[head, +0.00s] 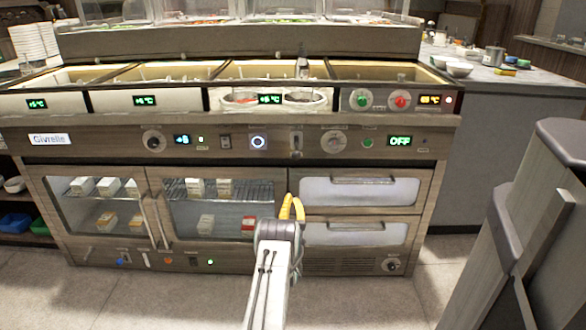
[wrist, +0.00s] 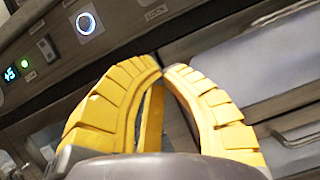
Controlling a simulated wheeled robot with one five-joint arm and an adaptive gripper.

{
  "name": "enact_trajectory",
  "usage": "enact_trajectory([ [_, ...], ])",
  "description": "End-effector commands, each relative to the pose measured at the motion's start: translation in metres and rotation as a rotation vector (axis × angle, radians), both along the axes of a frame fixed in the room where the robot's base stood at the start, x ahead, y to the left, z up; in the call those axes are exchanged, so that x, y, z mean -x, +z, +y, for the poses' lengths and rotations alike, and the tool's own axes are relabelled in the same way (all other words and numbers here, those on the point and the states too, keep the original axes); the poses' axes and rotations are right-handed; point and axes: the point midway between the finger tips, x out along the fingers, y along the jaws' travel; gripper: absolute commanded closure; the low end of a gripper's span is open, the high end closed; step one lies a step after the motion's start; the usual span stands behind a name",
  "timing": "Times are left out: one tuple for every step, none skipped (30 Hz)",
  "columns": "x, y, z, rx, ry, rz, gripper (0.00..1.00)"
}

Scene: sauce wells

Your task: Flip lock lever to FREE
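A small upright lever in a pale slot (head: 296,141) sits on the control panel, between the lit ring button and a round dial; I take it for the lock lever. Its marking is too small to read, so I cannot tell its position. My gripper (head: 292,198) has yellow ribbed fingers and is below the panel, in front of the cabinet doors, apart from the lever. In the wrist view the fingertips (wrist: 162,68) nearly meet, with nothing held between them. The lever is not clearly seen in the wrist view; a small label shows at its top edge.
The lit ring button (head: 258,142) is left of the lever, and the dial (head: 333,142) and a green OFF display (head: 400,141) are right. Glass doors (head: 212,215) and two drawers (head: 360,191) lie below. A grey column (head: 530,230) stands at right.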

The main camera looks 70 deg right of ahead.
Motion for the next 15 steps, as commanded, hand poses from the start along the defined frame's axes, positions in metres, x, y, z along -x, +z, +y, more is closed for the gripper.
enact_trajectory([
  [0.0, 0.0, 0.0, 0.0, 0.0, -0.001, 1.0],
  [0.0, 0.0, 0.0, 0.0, 0.0, -0.001, 1.0],
  [-0.001, 0.001, -0.001, 0.0, 0.0, -0.001, 1.0],
  [-0.001, 0.001, -0.002, 0.001, 0.001, -0.001, 1.0],
  [-0.001, 0.002, -0.003, 0.002, 0.001, -0.001, 1.0],
  [-0.002, 0.002, -0.005, 0.002, 0.001, -0.001, 1.0],
  [-0.002, 0.003, -0.007, 0.002, 0.001, -0.001, 1.0],
  [-0.003, 0.004, -0.01, 0.002, 0.001, -0.001, 1.0],
  [-0.004, 0.006, -0.014, 0.004, 0.001, -0.003, 1.0],
  [-0.005, 0.007, -0.017, 0.003, 0.001, -0.002, 1.0],
  [-0.006, 0.009, -0.021, 0.004, 0.002, -0.002, 1.0],
  [-0.008, 0.011, -0.026, 0.004, 0.001, -0.003, 1.0],
  [-0.009, 0.012, -0.03, 0.004, 0.001, -0.003, 1.0],
  [-0.01, 0.014, -0.034, 0.004, 0.002, -0.002, 1.0],
  [-0.011, 0.017, -0.04, 0.005, 0.002, -0.003, 1.0],
])
